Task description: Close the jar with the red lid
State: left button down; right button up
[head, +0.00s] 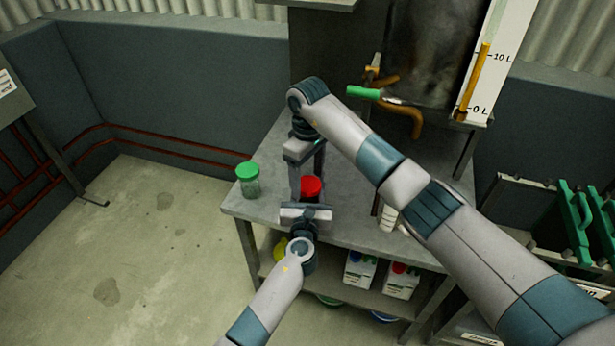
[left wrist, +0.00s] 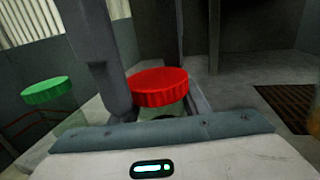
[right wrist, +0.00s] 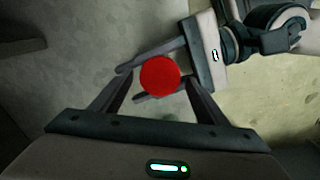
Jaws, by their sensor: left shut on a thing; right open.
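The red lid (head: 311,186) is over the front of the metal table. In the left wrist view the red lid (left wrist: 158,88) appears on top of a mostly hidden glass jar; I cannot tell how tightly it sits. My left gripper (head: 306,207) reaches in low and is shut on the jar, its fingers on both sides just under the lid in the right wrist view (right wrist: 155,78). My right gripper (head: 305,180) points down from above, open, with its fingers apart on either side of the red lid.
A jar with a green lid (head: 248,178) stands at the table's left corner. A tank with a green-handled tap (head: 365,93) is behind my right arm. White bottles (head: 360,268) stand on the lower shelf. The bare tabletop (head: 265,150) is free at the back left.

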jog(key=shift+r, duration=2.2)
jog(key=shift+c, duration=0.4)
